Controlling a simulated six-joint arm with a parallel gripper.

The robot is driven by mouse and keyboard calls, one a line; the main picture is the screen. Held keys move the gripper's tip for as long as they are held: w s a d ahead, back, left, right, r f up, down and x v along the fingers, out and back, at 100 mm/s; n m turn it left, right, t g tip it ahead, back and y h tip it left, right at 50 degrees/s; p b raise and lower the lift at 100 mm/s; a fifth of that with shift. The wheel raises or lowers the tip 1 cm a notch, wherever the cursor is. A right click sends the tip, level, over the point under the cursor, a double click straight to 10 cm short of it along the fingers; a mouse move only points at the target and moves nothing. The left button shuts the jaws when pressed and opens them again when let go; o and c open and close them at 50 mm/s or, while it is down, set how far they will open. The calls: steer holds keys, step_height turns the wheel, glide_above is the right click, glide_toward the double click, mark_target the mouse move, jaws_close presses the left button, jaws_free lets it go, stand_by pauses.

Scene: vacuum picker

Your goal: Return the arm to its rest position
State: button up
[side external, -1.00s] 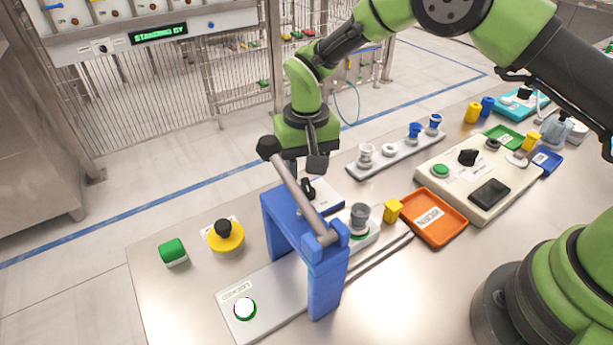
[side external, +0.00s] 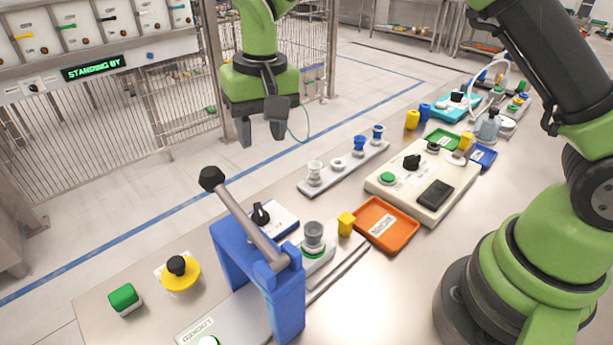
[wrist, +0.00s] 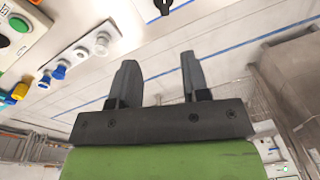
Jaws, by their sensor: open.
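My gripper (side external: 262,134) is open and empty, raised well above the steel table in the side view. Its two dark fingers hang down, apart from each other, to the left of and above the strip of small fittings. In the wrist view the fingers (wrist: 160,80) stand apart with nothing between them. My green arm reaches in from the top of the side view, and part of it is out of frame.
A blue frame (side external: 290,308) with a grey lever (side external: 243,219) stands at the table front. Behind it are a fittings strip (side external: 345,166), an orange tray (side external: 404,238) and a beige control panel (side external: 408,203). The air around my gripper is clear.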

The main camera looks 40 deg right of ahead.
steer(key=s+d+r+t+y, duration=0.1)
steer(key=s+d+r+t, duration=0.35)
steer(key=s+r, duration=0.75)
steer(key=s+d+r+t, duration=0.1)
steer(key=s+d+t, duration=0.1)
steer(key=s, duration=0.9)
steer(key=shift+s+d+m, duration=0.2)
steer(key=shift+d+m, duration=0.2)
steer(key=shift+d, duration=0.45)
